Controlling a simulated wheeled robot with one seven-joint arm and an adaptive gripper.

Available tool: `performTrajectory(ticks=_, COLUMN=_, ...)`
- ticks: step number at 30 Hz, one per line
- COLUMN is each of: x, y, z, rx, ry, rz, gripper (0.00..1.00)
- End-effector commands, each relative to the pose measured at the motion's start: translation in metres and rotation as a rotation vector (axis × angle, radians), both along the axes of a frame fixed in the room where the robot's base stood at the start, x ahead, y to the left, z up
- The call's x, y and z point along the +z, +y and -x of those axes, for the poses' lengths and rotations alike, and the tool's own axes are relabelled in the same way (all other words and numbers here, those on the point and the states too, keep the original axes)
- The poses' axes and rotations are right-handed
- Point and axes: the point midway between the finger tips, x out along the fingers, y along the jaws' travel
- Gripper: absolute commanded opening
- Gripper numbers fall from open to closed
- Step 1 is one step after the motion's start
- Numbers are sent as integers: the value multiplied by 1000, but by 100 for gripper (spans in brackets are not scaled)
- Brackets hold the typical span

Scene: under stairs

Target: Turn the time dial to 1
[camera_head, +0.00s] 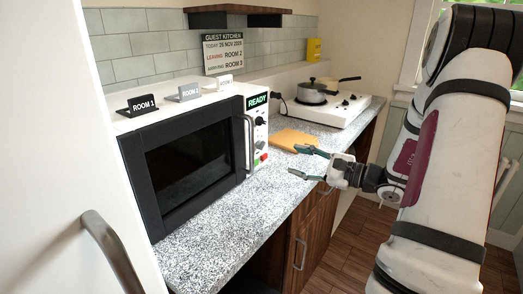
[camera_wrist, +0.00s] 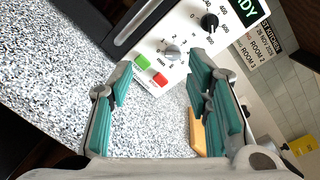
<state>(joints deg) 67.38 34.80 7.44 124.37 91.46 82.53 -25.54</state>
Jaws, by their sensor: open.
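The microwave (camera_head: 190,165) stands on the speckled counter with its door shut, and its display (camera_head: 257,101) reads READY. In the wrist view its control panel shows a grey dial (camera_wrist: 171,52) marked "min" with numbers around it, which looks like the time dial. A black knob (camera_wrist: 209,22) sits above it, and a green button (camera_wrist: 142,62) and a red button (camera_wrist: 160,79) below. The exact dial setting is too small to read. My gripper (camera_head: 304,162) is open and empty, right of the panel and apart from it. In the wrist view its teal fingers (camera_wrist: 160,80) frame the panel's lower part.
The door handle (camera_head: 249,144) stands out beside the panel. An orange-tan board (camera_head: 294,139) lies on the counter near my gripper. A white hob (camera_head: 335,112) with a pot (camera_head: 312,93) is behind. Room signs (camera_head: 189,91) stand on the microwave. The front counter is clear.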

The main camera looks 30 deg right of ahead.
Motion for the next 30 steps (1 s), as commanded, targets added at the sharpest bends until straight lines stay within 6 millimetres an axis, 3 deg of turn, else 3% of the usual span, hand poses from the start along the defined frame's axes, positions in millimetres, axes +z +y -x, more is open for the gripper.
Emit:
performTrajectory(ticks=3, x=-8, y=-23, z=3, rx=-69, ry=-23, rz=-33, gripper=45)
performTrajectory(ticks=6, x=-10, y=-27, z=-1, rx=-85, ry=-28, rz=-40, gripper=45)
performTrajectory(ticks=11, x=-9, y=-19, z=-20, rx=-81, ry=-28, rz=-39, gripper=45)
performTrajectory(ticks=24, x=-9, y=10, z=-99, rx=-82, ry=-28, rz=-38, gripper=45)
performTrajectory(ticks=30, x=-9, y=17, z=-120, rx=-83, ry=-28, rz=-38, gripper=45)
